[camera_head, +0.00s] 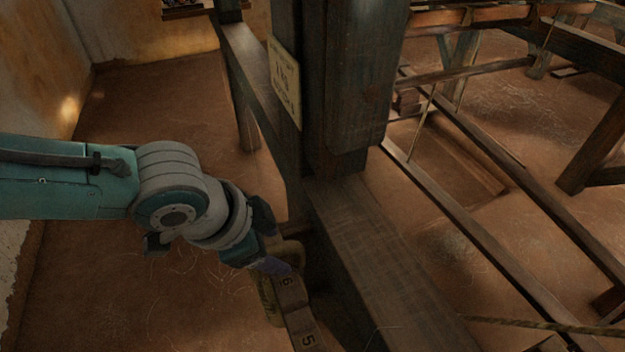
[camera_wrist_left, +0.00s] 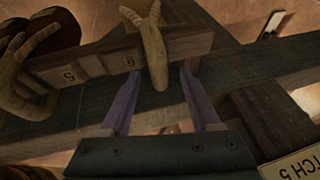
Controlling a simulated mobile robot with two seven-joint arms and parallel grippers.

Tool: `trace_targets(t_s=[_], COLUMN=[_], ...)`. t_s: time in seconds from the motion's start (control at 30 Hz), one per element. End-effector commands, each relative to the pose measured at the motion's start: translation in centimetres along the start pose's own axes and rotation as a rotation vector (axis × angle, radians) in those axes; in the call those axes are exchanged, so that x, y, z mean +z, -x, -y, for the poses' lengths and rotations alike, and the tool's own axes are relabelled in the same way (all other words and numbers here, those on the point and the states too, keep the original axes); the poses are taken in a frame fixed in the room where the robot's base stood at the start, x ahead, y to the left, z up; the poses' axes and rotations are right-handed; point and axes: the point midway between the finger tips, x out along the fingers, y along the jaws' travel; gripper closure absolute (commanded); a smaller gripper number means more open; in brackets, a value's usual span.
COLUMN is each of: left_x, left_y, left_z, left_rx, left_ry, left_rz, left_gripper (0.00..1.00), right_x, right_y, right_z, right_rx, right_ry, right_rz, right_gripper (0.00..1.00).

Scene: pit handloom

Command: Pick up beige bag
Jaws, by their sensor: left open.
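A beige, strap-like piece, seemingly part of the beige bag (camera_wrist_left: 153,52), hangs over a wooden rail with number plates (camera_wrist_left: 95,67) in the left wrist view. Beige cloth also shows beside the gripper in the head view (camera_head: 291,251). My left gripper (camera_wrist_left: 160,73) is open, its two purple fingers pointing at the rail, with the beige piece in front of and between the fingertips. I cannot tell whether they touch it. In the head view the left gripper (camera_head: 275,266) is at the rail, by the number 6. The bag's body is mostly hidden.
A thick wooden loom post (camera_head: 345,80) with a paper sign (camera_head: 284,80) stands just right of my left arm. A wide beam (camera_head: 380,255) runs forward from its foot. Another beige loop over dark round shapes (camera_wrist_left: 25,75) is at the wrist view's left. Floor left is clear.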

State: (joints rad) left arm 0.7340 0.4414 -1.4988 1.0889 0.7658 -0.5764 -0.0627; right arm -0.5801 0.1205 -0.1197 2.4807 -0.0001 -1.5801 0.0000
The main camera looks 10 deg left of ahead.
Motion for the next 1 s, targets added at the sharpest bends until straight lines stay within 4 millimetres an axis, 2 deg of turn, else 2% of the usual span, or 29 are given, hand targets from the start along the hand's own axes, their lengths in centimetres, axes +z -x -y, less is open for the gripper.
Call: trace_targets(t_s=[0.1, 0.67, 1.0], left_x=[-0.04, 0.0, 0.01], left_y=[0.1, 0.1, 0.09], left_z=[0.01, -0.01, -0.01], left_rx=[0.0, 0.0, 0.0], left_ry=[0.0, 0.0, 0.0], left_rz=[0.0, 0.0, 0.001], left_gripper=[0.37, 1.0, 1.0], right_x=[-0.02, 0.01, 0.01], right_y=[0.09, 0.07, 0.06], right_z=[0.01, 0.03, 0.03], right_rx=[0.0, -0.001, -0.001], right_ry=[0.0, 0.0, 0.0], right_rz=[0.0, 0.001, 0.001], right_gripper=[0.37, 0.37, 0.37])
